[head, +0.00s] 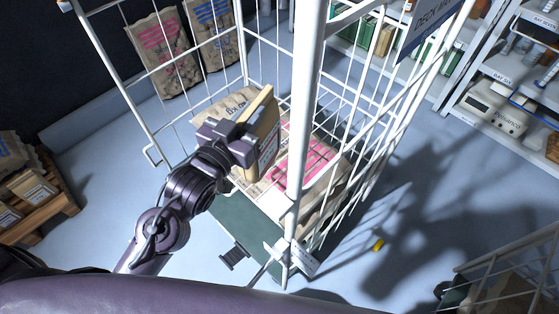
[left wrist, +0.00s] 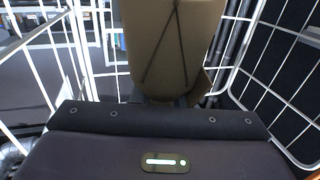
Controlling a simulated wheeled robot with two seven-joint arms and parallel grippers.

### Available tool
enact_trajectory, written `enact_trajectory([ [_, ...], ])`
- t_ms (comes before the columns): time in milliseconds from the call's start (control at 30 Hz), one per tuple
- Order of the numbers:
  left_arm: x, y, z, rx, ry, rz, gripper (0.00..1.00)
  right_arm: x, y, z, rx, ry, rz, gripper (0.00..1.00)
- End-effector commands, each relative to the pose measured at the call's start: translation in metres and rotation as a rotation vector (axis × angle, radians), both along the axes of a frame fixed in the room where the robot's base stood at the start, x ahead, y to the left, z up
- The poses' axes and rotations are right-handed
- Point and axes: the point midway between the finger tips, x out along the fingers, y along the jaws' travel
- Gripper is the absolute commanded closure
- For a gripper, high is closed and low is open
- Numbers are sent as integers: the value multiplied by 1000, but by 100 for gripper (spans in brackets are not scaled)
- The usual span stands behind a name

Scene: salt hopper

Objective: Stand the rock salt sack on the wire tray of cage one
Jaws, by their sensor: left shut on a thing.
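My left gripper (head: 250,140) is shut on a tan sack (head: 266,118) with a pale printed label too small to read. The sack is held upright, slightly tilted, inside the white wire cage (head: 309,105), above other sacks. In the left wrist view the held sack (left wrist: 165,45) shows a plain tan face with dark cord lines. Below it, a paper sack with pink print (head: 305,160) lies in the cage, and a paper sack with dark print (head: 220,106) is behind the gripper. I cannot tell whether the held sack touches them. The cage's number and wire tray are not clear. My right gripper is out of view.
The cage has a dark green base (head: 240,225) and tall white posts. Printed sacks (head: 166,58) stand behind it. A small yellow object (head: 378,245) lies on the floor.

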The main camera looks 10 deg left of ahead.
Motion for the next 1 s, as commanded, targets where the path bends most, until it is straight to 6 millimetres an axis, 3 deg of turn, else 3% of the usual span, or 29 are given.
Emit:
enact_trajectory([
  [33, 8, -3, 16, -2, -23, -23, 100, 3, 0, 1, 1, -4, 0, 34],
  [600, 68, -30, 91, -6, -20, -245, 100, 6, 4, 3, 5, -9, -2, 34],
  [1000, 80, -30, 113, -6, -14, -279, 100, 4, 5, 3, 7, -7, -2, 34],
])
